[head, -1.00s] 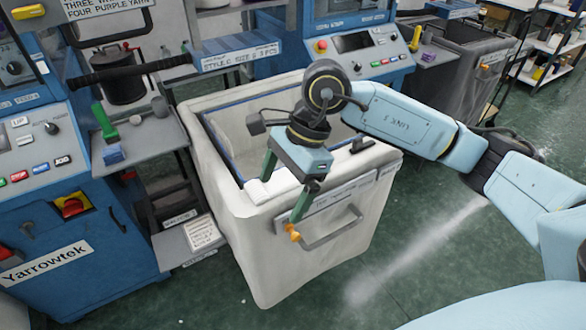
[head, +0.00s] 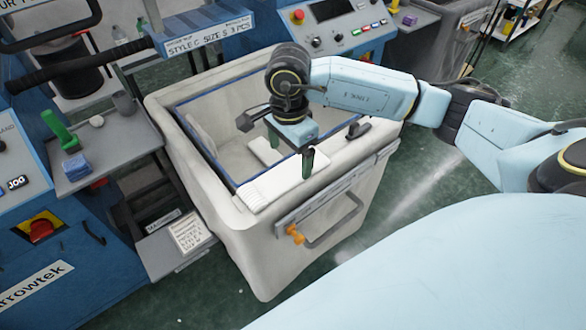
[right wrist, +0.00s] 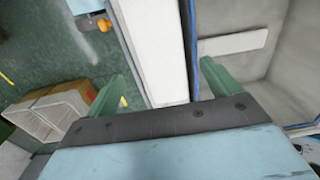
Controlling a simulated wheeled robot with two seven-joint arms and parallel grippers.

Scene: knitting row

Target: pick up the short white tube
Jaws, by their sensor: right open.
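A flat white knitted tube (head: 278,190) with a ribbed end lies along the front rim of the cloth bin. A second white piece (head: 262,150) lies down inside the bin, partly hidden by my gripper; it also shows in the right wrist view (right wrist: 232,42). I cannot tell which is the short one. My right gripper (head: 291,153) is open and empty, pointing down over the bin's front edge. In the right wrist view the rim tube (right wrist: 150,50) runs between the two fingers (right wrist: 163,85), with no clear contact. My left gripper is not in view.
The pale bin (head: 225,225) has a blue-edged opening and a front handle (head: 335,222) with an orange tag (head: 295,235). A dark clip (head: 358,129) sits on its right rim. Blue knitting machines stand left and behind. A grey side shelf (head: 105,150) holds small items.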

